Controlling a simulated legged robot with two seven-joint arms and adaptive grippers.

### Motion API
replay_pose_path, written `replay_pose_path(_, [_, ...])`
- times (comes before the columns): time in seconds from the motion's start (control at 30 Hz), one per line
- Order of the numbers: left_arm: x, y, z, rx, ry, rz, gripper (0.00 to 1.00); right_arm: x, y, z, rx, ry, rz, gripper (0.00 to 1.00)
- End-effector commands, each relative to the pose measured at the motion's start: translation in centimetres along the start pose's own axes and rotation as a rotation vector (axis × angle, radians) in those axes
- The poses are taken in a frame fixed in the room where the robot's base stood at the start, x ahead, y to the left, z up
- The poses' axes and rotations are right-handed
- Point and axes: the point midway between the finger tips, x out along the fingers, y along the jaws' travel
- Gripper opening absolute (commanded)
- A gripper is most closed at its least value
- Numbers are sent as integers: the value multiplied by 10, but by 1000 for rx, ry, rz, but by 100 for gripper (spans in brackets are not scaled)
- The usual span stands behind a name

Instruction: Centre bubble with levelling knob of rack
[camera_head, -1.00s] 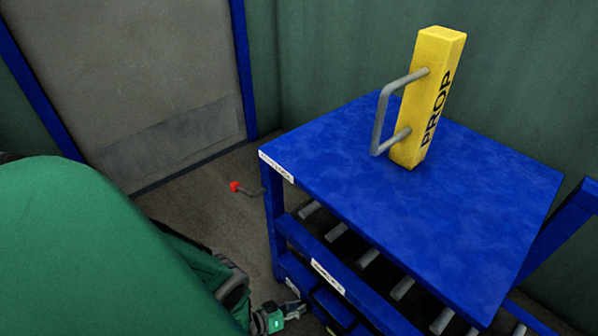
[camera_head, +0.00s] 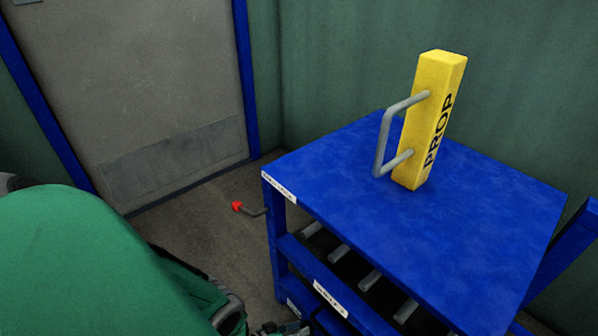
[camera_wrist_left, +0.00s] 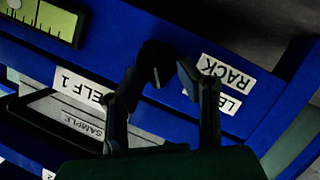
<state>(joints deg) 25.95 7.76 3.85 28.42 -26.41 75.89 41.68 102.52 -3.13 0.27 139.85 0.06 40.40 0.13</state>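The blue rack (camera_head: 320,262) stands on the right in the head view. In the left wrist view, its blue frame (camera_wrist_left: 150,45) carries labels, and a yellow-green bubble vial (camera_wrist_left: 45,18) shows at the upper left, partly cut off. A dark knob (camera_wrist_left: 154,62) lies between the fingertips of my left gripper (camera_wrist_left: 158,72). The fingers stand apart around it; whether they touch it I cannot tell. In the head view my left gripper (camera_head: 285,328) is barely visible at the bottom edge. My right gripper is out of view.
A yellow block marked PROP (camera_head: 430,120) with a grey handle stands on the rack's blue top (camera_head: 360,180). A red-tipped lever (camera_head: 238,206) sticks out left of the rack. A grey door (camera_head: 130,90) is behind. A sample tray label (camera_wrist_left: 82,126) shows below the frame.

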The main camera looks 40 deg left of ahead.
Motion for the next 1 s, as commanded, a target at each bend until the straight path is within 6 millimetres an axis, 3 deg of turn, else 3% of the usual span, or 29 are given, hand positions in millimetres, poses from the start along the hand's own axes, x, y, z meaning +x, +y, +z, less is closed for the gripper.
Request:
replay_pose_path(0.27, [-13, 0, 1, -1, -3, 0, 31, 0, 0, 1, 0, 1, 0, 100])
replay_pose_path(0.4, [-32, 0, 0, -1, -3, -3, 31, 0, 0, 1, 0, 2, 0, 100])
replay_pose_path(0.7, [-96, -2, 1, -2, -3, -3, 31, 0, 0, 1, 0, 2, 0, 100])
replay_pose_path(1.0, [-120, -2, 1, -1, -1, -1, 31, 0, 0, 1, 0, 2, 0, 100])
